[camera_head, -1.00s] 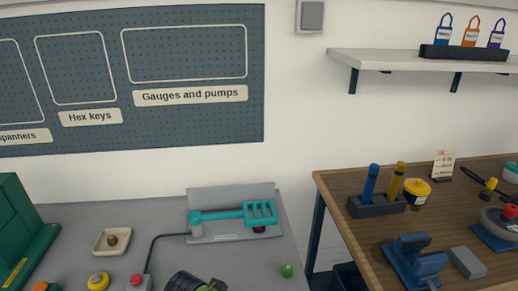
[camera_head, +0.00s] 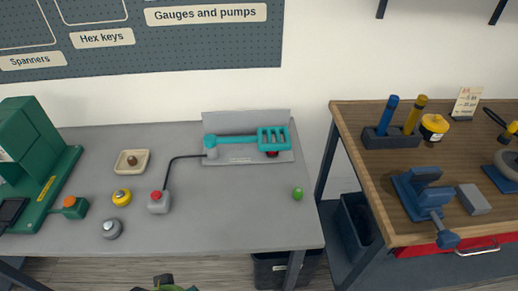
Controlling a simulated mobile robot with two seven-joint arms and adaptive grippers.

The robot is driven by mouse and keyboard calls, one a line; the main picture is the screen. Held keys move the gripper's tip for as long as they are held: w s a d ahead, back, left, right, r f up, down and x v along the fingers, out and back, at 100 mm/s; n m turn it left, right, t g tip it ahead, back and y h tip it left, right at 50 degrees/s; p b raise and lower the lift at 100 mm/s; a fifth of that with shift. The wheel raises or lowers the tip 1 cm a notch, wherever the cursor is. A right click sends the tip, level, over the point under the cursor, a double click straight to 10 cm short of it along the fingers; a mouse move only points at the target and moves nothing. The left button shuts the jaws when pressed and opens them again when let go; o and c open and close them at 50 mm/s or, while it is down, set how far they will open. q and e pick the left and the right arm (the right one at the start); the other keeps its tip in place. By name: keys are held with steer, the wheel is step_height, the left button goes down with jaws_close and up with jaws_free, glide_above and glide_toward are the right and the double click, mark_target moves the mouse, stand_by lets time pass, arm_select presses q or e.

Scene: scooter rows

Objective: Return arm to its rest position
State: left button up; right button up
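A teal arm (camera_head: 236,140) lies level across a grey stand (camera_head: 246,159) at the back right of the grey bench. Its left end sits on a grey post, and its slotted teal head (camera_head: 274,138) is at the right end. A dark red part (camera_head: 271,154) shows just under the head. A dark cable runs from the post's side to a grey box with a red button (camera_head: 157,200). A dark piece with some green shows at the bottom edge, in front of the bench; I cannot tell what part it is. No gripper fingers show in view.
The grey bench (camera_head: 240,225) also holds a beige dish (camera_head: 132,162), a yellow button (camera_head: 121,197), a grey knob (camera_head: 111,228), a green ball (camera_head: 297,193) and a green machine (camera_head: 38,160). A wooden bench (camera_head: 405,180) with a blue vise (camera_head: 425,190) stands right, across a gap.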

arm_select(q)
steer(key=s+f+g, duration=0.1)
steer(key=s+f, duration=0.1)
steer(key=f, duration=1)
steer(key=s+f, duration=0.3)
steer(key=f, duration=0.8)
steer(key=s+a+f+g, duration=0.1)
steer(key=s+a+f, duration=0.2)
steer(key=s+f, duration=0.7)
steer(key=s, duration=0.3)
steer(key=shift+s+f, duration=0.25)
steer(key=shift+f, duration=0.15)
steer(key=shift+d, duration=0.1)
